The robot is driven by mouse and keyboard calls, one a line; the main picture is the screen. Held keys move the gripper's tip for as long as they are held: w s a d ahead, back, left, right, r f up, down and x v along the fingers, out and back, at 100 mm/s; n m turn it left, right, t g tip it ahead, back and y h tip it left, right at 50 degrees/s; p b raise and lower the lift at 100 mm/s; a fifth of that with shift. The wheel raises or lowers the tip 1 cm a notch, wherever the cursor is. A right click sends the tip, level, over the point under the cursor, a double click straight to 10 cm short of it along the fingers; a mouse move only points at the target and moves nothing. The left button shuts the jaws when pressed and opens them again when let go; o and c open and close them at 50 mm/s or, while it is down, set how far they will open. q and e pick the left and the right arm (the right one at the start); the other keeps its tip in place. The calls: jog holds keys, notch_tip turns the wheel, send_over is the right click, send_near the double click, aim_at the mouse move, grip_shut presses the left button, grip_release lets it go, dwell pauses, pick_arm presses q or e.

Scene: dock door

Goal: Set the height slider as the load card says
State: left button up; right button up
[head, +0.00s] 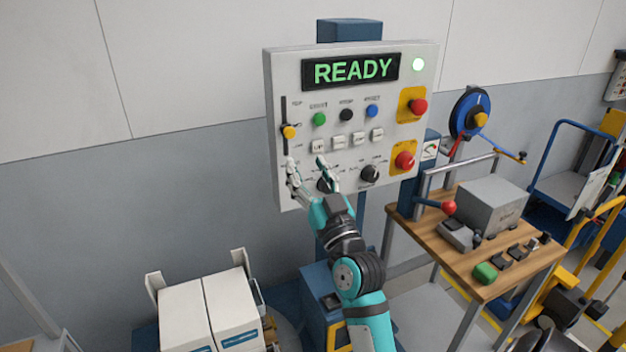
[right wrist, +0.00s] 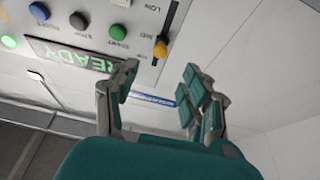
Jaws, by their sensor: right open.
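The height slider is a dark vertical slot (head: 284,108) at the left edge of the grey control panel (head: 350,190). Its yellow knob (head: 289,131) stands around the middle of the slot and also shows in the right wrist view (right wrist: 160,48), near a label that seems to read MID. My right gripper (head: 307,166) is open and empty, just below the knob in the head view. In the right wrist view (right wrist: 160,77) its fingers are spread, with the knob beyond the gap, apparently not touched. No load card is readable. My left gripper is out of view.
The panel display (head: 350,70) reads READY beside a lit green lamp (head: 418,64). A wooden workbench (head: 470,280) stands right, white boxes (head: 230,308) lower left.

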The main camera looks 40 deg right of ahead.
jog(key=shift+v, duration=1.25)
